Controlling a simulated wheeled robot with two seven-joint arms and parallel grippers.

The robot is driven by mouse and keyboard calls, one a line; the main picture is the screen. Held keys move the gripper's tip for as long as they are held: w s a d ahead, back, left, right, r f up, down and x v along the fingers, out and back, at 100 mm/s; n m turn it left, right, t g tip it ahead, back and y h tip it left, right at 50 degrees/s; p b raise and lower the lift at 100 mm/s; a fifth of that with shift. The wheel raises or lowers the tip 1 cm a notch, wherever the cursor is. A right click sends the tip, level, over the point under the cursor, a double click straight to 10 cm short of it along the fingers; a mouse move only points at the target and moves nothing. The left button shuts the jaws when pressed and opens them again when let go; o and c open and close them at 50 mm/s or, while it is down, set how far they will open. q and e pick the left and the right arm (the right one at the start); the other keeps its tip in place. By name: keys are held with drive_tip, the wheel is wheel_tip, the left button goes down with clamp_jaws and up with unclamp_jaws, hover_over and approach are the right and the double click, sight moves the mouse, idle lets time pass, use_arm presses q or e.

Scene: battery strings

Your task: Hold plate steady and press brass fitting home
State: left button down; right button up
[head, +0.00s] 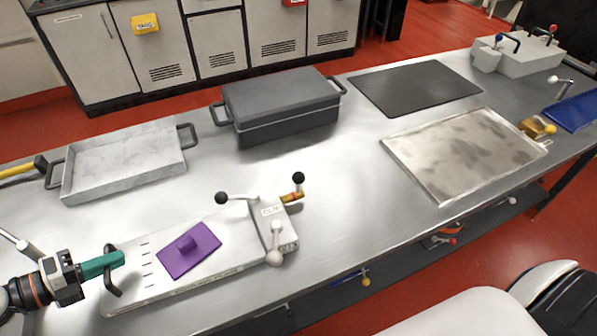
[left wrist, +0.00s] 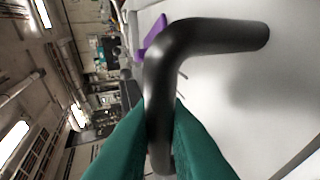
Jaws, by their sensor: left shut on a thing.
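A long pale plate (head: 190,277) lies on the steel bench with a black bar handle (head: 111,283) at its left end. My left gripper (head: 118,259) has green fingers and is shut on this handle; in the left wrist view the green fingers (left wrist: 160,130) clasp the black handle (left wrist: 165,75) from both sides. A grey clamp block (head: 272,224) with black-knobbed levers stands at the plate's right end. A brass fitting (head: 289,196) with a red band sticks out of that block's upper right side; how deep it sits is unclear. My right gripper is not in view.
A purple pad (head: 189,249) with a knob lies on the plate. Behind are a shallow metal tray (head: 125,165) and a lidded grey box (head: 283,105). A dark mat (head: 416,87) and a stained metal sheet (head: 463,152) lie right. Bench right of the clamp block is clear.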

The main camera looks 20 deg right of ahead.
use_arm(q)
drive_tip(key=shift+r, duration=0.2)
drive_tip(key=shift+f, duration=0.1)
drive_tip(key=shift+s+f, duration=0.15)
drive_tip(key=shift+f, duration=0.25)
idle(1.0)
